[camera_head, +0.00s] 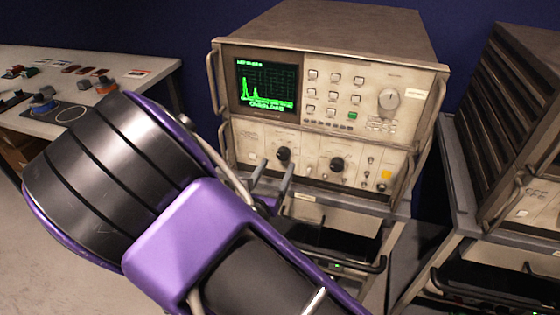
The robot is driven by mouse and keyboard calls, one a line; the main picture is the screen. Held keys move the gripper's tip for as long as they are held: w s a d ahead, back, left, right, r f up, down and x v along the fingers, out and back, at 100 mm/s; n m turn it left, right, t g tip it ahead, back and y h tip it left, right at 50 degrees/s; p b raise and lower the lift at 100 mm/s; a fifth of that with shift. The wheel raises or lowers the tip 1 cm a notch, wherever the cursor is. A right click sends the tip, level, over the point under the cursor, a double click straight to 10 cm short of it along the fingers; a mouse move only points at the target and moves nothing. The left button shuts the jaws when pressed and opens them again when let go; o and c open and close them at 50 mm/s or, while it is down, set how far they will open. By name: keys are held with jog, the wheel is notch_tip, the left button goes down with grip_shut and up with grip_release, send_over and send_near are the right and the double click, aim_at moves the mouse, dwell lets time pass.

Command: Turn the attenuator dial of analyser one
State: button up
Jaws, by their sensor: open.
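A beige analyser (330,35) stands on a cart in the centre, its front facing me. Its lit screen (266,85) shows a green trace. The lower panel has two black dials, one left (284,154) and one right (337,164). A larger pale knob (389,98) sits at the upper right of the front. The labels are too small to read, so I cannot tell which is the attenuator dial. My gripper (275,170) is open and empty, its two grey fingers in front of the lower panel, just below the left black dial. I cannot tell whether they touch the panel.
Metal handles (214,82) stick out at the analyser's front sides. A second instrument (505,130) stands on another cart (455,180) at the right. A table (50,65) with small parts is at the back left. My arm hides much of the lower left.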

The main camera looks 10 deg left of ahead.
aim_at(282, 156)
jog(key=shift+w+d, duration=0.15)
jog(key=shift+w, duration=0.75)
jog(key=shift+w+d, duration=0.1)
jog(key=shift+w, duration=0.75)
grip_shut()
